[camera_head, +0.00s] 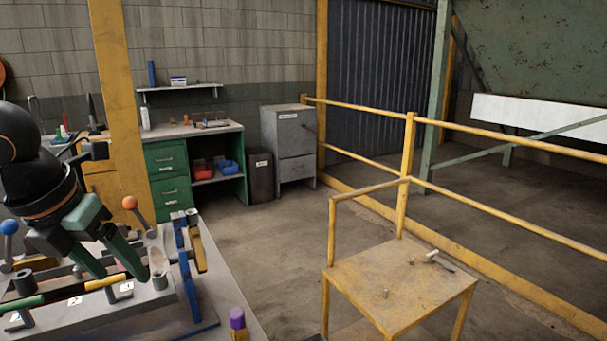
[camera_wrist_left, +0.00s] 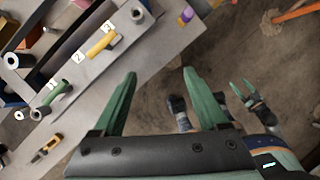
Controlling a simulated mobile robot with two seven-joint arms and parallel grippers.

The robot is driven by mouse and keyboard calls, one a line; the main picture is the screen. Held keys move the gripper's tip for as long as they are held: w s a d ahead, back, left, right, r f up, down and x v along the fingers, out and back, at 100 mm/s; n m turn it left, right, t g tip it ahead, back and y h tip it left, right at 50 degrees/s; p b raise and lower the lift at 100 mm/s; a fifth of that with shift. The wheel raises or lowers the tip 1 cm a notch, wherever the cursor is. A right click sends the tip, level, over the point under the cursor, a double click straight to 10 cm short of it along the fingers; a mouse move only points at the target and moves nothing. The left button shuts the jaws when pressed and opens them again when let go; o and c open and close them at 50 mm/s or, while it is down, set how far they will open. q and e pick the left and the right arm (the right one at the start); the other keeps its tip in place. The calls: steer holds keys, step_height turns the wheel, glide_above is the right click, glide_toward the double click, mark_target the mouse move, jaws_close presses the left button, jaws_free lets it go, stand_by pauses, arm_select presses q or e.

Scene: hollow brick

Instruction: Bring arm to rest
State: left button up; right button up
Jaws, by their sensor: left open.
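My left gripper (camera_head: 124,277) reaches in from the left in the head view, its green fingers apart and pointing down over the workbench. In the left wrist view my left gripper (camera_wrist_left: 160,73) is open, with nothing between its fingers. Below it is the workbench edge and the floor. My right gripper (camera_wrist_left: 240,85) shows small in the left wrist view, at the right over the floor. Its two green fingers look apart and empty. It is not seen in the head view.
The workbench (camera_head: 232,318) holds a fixture with numbered places, a green-and-yellow handle (camera_head: 75,291), an orange-knobbed lever (camera_head: 130,203), a blue-knobbed lever (camera_head: 9,227) and a purple-capped item (camera_head: 237,318). A yellow table (camera_head: 360,280) and railing (camera_head: 480,205) stand right; floor between is open.

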arm_select(q)
steer(key=s+d+f+m+g+h+p, duration=0.1)
steer(key=s+d+f+m+g+h, duration=0.15)
steer(key=d+h, duration=0.45)
steer(key=s+d+f+m+g+h+p, duration=0.1)
steer(key=d+f+g+h, duration=0.15)
steer(key=d, duration=0.85)
steer(key=d+r+n+h+p, duration=0.1)
steer(key=d+r+n+h, duration=0.2)
steer(key=d+n+h, duration=0.5)
steer(key=w+a+f+n+t+y+p, duration=0.1)
steer(key=w+a+f+n+t+y, duration=0.35)
steer(key=f+n+t, duration=0.65)
steer(key=w+a+f+n+t+y+p, duration=0.1)
steer(key=w+a+f+n+t+y, duration=0.1)
steer(key=a+f+n+t+y, duration=0.8)
steer(key=s+a+f+n+g+y+p, duration=0.1)
steer(key=s+a+f+n+g+y, duration=0.1)
steer(key=s+f+n+g, duration=0.7)
steer(key=s+f+g, duration=0.2)
steer(key=s+f, duration=0.6)
steer(key=f, duration=0.2)
steer(key=shift+s+a, duration=0.2)
arm_select(e)
step_height(320, 180, up, 6)
steer(key=shift+w+d, duration=0.15)
steer(key=shift+w, duration=0.1)
